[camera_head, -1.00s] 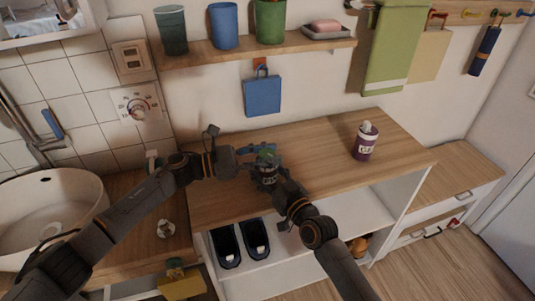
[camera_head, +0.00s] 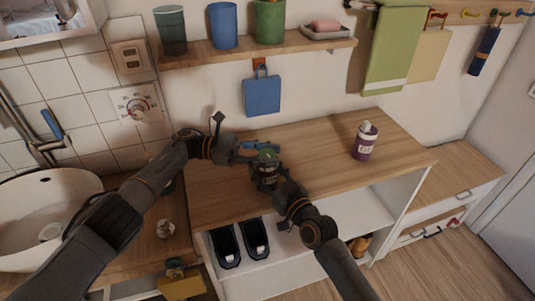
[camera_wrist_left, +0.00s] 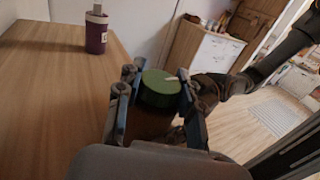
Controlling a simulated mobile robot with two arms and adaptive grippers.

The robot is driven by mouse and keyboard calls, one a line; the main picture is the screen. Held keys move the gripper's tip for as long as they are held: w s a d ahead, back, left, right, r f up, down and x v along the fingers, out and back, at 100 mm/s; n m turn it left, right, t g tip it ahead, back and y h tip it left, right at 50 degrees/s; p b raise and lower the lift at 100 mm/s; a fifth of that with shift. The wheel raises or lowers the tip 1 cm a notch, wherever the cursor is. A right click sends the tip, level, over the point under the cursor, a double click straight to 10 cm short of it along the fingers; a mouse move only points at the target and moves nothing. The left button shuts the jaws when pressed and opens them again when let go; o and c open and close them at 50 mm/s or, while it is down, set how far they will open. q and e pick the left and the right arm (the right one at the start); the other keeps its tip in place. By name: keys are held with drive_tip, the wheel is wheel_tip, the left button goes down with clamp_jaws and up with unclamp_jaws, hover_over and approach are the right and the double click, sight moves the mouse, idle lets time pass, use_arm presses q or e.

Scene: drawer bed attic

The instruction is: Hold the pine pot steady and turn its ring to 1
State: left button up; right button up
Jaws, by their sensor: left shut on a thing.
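The pine pot (camera_head: 267,173) is a small dark pot with a label and a green top, upright at the front edge of the wooden counter. Its green ring (camera_wrist_left: 160,84) with a white mark on top shows close in the left wrist view. My left gripper (camera_head: 262,152) comes in from the left at the top of the pot, its blue-grey fingers shut on either side of the green ring. My right gripper (camera_head: 274,183) is at the pot's body from the front. Its fingers are dark and hard to make out against the pot.
A purple labelled pot (camera_head: 365,142) stands on the counter (camera_head: 315,150) to the right. A shelf (camera_head: 190,58) with cups hangs above. A sink (camera_head: 45,205) is at left. The counter's middle is clear.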

sight(267, 152)
use_arm(q)
drive_tip(key=shift+w+a, duration=0.1)
idle(0.3)
drive_tip(key=o, duration=1.2)
wheel_tip(267, 152, up, 10)
drive_tip(key=shift+r, duration=0.1)
